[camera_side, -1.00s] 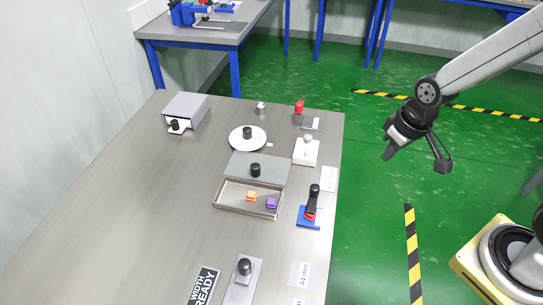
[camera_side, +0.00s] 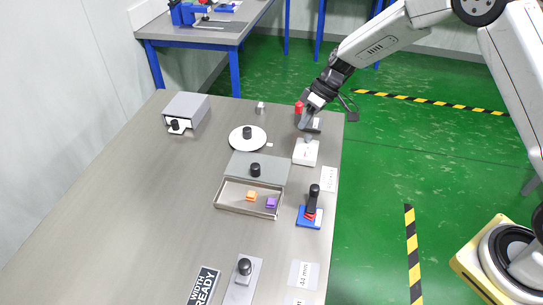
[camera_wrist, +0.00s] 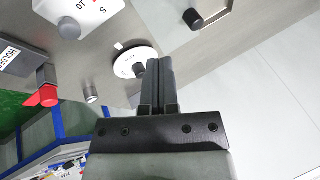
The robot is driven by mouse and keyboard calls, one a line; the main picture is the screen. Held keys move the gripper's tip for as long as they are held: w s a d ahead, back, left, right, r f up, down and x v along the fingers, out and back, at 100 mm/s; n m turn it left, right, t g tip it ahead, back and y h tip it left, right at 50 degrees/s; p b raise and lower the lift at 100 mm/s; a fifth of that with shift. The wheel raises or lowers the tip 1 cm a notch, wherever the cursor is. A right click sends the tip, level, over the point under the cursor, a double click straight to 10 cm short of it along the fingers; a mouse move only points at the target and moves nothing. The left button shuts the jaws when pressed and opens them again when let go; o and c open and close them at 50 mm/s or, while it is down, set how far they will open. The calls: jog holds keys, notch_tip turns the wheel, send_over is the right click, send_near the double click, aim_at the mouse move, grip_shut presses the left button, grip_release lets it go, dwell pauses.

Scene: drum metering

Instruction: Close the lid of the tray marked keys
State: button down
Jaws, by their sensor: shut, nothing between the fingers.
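A shallow tray (camera_side: 236,208) stands on the bench in the side view. Its grey lid (camera_side: 241,167) with a black knob (camera_side: 255,170) covers the far part, and the near part is open. An orange block (camera_side: 251,196) and a purple block (camera_side: 271,202) lie inside. I can read no "keys" mark. The wrist view shows a grey panel with a black knob (camera_wrist: 194,18), probably this lid, at the upper right. My gripper (camera_side: 304,126) is shut and empty above the bench's far right part, beyond the tray and apart from it. Its fingers (camera_wrist: 160,62) are together in the wrist view.
A white disc (camera_side: 236,142) with a black knob and a white dial box (camera_side: 305,156) stand between gripper and tray. A red-topped item (camera_side: 299,106) is close to my gripper. A blue-based stamp-like device (camera_side: 308,222) is right of the tray. The bench's left side is clear.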

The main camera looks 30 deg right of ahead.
jog(key=shift+n+y, duration=0.7)
jog(key=shift+y, duration=0.1)
jog(key=shift+w+a+f, duration=0.2)
jog(key=shift+w+f, duration=0.05)
jog(key=shift+w, duration=0.4)
jog(key=shift+w+a+f, duration=0.25)
jog(key=shift+w+f, duration=0.05)
jog(key=shift+w, duration=0.3)
jog(key=shift+w+a+f, duration=0.2)
jog(key=shift+w+f, duration=0.05)
jog(key=shift+w, duration=0.4)
jog(key=shift+a+f, duration=0.1)
send_near(264, 168)
jog(key=w+f, duration=0.1)
jog(key=w+a+f, duration=0.2)
jog(key=f, duration=0.1)
jog(key=shift+s+a+r, duration=0.1)
jog(key=shift+s+a, duration=0.2)
jog(key=shift+a, duration=0.3)
jog(key=shift+s+a, duration=0.35)
jog(key=shift+a, duration=0.25)
jog(key=shift+s+a, duration=0.3)
jog(key=shift+a, duration=0.25)
jog(key=shift+s+a, duration=0.25)
jog(key=s+a, duration=0.7)
jog(key=shift+s+a, duration=0.1)
jog(key=shift+s, duration=0.05)
